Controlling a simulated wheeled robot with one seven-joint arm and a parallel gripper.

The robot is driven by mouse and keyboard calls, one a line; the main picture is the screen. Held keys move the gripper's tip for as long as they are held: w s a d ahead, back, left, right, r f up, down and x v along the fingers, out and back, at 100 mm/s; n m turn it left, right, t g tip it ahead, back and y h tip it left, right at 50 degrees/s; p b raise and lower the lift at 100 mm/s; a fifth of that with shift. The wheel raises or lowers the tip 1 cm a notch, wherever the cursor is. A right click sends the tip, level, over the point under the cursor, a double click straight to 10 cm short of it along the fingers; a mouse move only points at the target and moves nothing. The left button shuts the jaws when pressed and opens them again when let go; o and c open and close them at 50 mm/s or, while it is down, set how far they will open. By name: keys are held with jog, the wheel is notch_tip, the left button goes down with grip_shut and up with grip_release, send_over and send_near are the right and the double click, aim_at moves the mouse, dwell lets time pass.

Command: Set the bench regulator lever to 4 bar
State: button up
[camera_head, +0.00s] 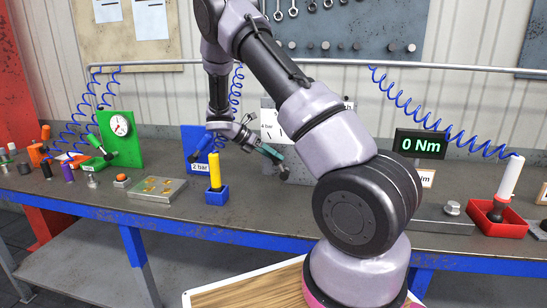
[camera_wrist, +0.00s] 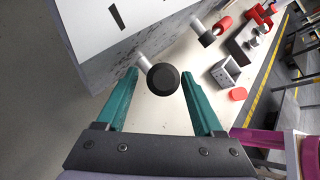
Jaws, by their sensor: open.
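A pale panel (camera_head: 268,118) with a "4 bar" label and dark tick marks stands on the bench, partly hidden behind my arm. It also shows in the wrist view (camera_wrist: 90,25). A lever with a round black knob (camera_wrist: 163,79) on a light shaft sticks out from it. My gripper (camera_wrist: 160,76) is open, with its teal fingers on either side of the knob and a visible gap to each. In the head view my gripper (camera_head: 270,153) is in front of the panel, with a dark knob (camera_head: 284,173) near the fingertips.
A blue panel (camera_head: 190,138) reads "2 bar", beside a yellow-handled tool (camera_head: 214,168) in a blue holder. A green gauge panel (camera_head: 121,127) stands left. A second dark-ended lever (camera_wrist: 206,37) is near in the wrist view. A "0 Nm" display (camera_head: 420,145) and red tray (camera_head: 497,222) are right.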

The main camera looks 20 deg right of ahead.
jog(key=v, duration=1)
jog(key=shift+a, duration=0.1)
jog(key=s+r+m+t+y, duration=0.2)
jog(key=s+r+m+y, duration=0.6)
jog(key=s+r+m, duration=0.65)
jog(key=s+a+r+m+t+y, duration=0.1)
jog(key=s+r+m+t+y, duration=0.1)
jog(key=s+m, duration=0.3)
jog(key=s+a+r+m+t+y, duration=0.2)
jog(key=s+r+m+t, duration=0.2)
jog(key=s, duration=0.7)
jog(key=shift+r+m+t, duration=0.3)
jog(key=shift+r+m, duration=0.55)
jog(key=shift+m, duration=0.1)
jog(key=shift+d, duration=0.1)
